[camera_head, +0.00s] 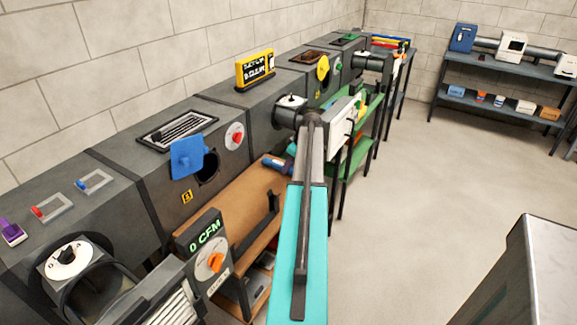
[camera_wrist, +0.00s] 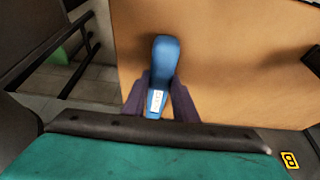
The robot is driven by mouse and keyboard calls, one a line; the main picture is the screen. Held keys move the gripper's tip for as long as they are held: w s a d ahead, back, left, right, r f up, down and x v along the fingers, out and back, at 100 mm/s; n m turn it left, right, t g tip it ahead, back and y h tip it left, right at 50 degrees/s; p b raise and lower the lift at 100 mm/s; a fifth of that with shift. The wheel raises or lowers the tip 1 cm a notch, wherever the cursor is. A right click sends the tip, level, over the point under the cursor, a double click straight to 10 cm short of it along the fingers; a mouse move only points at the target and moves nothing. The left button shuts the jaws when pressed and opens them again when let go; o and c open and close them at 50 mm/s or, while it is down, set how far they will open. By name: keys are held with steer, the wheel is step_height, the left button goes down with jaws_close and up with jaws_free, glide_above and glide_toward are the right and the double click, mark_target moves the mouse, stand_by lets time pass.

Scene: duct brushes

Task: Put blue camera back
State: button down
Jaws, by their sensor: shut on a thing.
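The blue camera (camera_wrist: 165,52) is a slim blue body with a white label, in the upper middle of the wrist view. My gripper (camera_wrist: 159,96) has its two dark purple fingers on either side of it and is shut on it. In the head view the blue camera (camera_head: 273,161) shows above the brown shelf, left of my arm. My gripper there is mostly hidden behind my arm. Whether the camera touches the shelf I cannot tell.
A dark duct run (camera_head: 115,195) lines the wall, with an open round port (camera_head: 207,167) beside a blue flap (camera_head: 187,157). A brown shelf (camera_head: 245,200) lies below it. A 0 CFM panel (camera_head: 208,245) stands in front. A rack (camera_head: 500,75) stands at the back right.

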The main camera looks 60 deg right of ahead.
steer(key=shift+f, duration=0.2)
steer(key=c, duration=1.4)
jaws_free()
steer(key=b+v, duration=0.1)
steer(key=v, duration=1.1)
steer(key=shift+r, duration=0.2)
steer(key=shift+s, duration=0.15)
